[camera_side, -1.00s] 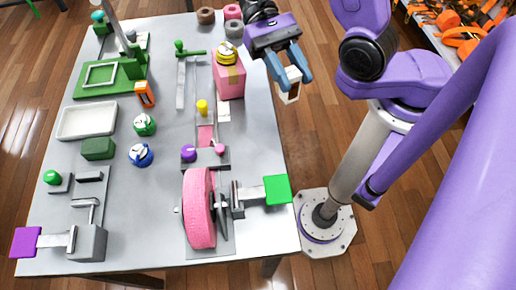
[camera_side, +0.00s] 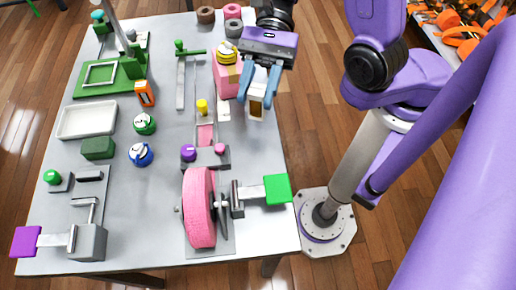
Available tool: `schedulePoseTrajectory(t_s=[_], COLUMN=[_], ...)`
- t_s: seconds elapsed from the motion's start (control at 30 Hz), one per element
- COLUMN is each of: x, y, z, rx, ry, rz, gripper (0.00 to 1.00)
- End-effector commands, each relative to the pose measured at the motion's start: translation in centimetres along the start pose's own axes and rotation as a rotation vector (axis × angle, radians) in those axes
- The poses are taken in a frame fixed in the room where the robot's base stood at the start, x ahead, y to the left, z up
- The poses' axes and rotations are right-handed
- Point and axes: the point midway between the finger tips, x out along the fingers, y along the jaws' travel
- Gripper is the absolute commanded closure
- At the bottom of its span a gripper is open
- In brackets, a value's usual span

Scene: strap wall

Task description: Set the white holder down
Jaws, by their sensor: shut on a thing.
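My gripper (camera_side: 258,96) has blue fingers and points down over the right part of the table, in front of the pink box. It is shut on the white holder (camera_side: 256,107), a small pale block with a brownish face. The holder hangs below the fingertips and appears to be above the grey table (camera_side: 255,150). The fingers cover part of it, and its exact height cannot be told.
The pink box (camera_side: 224,82) with a yellow-topped roll (camera_side: 228,52) stands just left of my gripper. A large pink roll (camera_side: 199,208) stands nearer the front. A white tray (camera_side: 87,121) lies at left. The tabletop's right strip is mostly clear.

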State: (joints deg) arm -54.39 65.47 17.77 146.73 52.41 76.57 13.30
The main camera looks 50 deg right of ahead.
Motion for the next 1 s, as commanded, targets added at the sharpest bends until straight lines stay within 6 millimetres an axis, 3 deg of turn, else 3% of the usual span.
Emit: schedulePoseTrajectory(t_s=[0.3,1.0], x=[1.7,3.8], y=[0.1,0.0], z=[-4.1,-9.2], rx=[0.005,0.000], ry=[-0.004,-0.001], rz=[0.002,0.002], gripper=[0.98,0.98])
